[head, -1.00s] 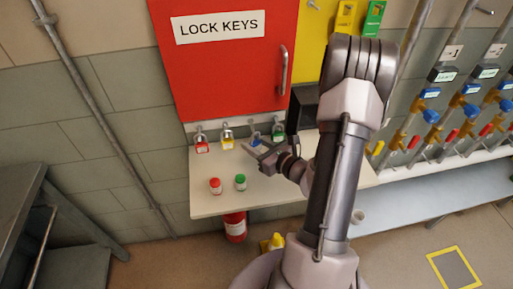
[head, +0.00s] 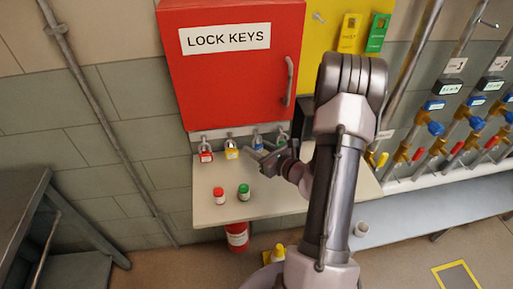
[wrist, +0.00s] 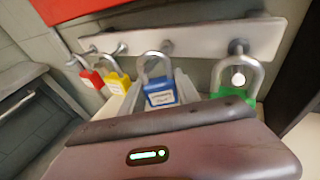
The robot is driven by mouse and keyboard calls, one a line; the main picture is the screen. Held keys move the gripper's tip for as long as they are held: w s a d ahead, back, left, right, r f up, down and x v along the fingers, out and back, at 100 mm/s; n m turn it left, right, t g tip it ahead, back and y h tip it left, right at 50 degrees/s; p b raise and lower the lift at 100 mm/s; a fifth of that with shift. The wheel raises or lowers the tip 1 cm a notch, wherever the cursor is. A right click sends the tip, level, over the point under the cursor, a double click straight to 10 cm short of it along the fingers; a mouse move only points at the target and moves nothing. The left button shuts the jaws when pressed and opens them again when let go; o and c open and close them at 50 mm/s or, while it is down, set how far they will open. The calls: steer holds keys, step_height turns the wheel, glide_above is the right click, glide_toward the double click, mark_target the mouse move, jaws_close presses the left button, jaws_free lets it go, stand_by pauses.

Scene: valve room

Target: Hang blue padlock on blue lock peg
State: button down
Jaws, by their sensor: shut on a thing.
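The blue padlock (wrist: 160,95) is held upright between the two pale fingers of my gripper (wrist: 158,100), which is shut on it. In the head view the blue padlock (head: 257,142) is small and partly hidden behind my gripper (head: 262,155). Its grey shackle stands up in front of the pale rail, close to the blue lock peg (wrist: 168,46). I cannot tell whether the shackle is around the peg or only in front of it. The peg's stem is partly hidden by the shackle.
The red padlock (wrist: 91,79) and yellow padlock (wrist: 117,82) hang on the left, the green padlock (wrist: 233,96) on the right. A red LOCK KEYS cabinet (head: 230,85) is above.

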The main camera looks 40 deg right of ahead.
steer(key=c, duration=0.8)
jaws_free()
steer(key=shift+s, duration=0.1)
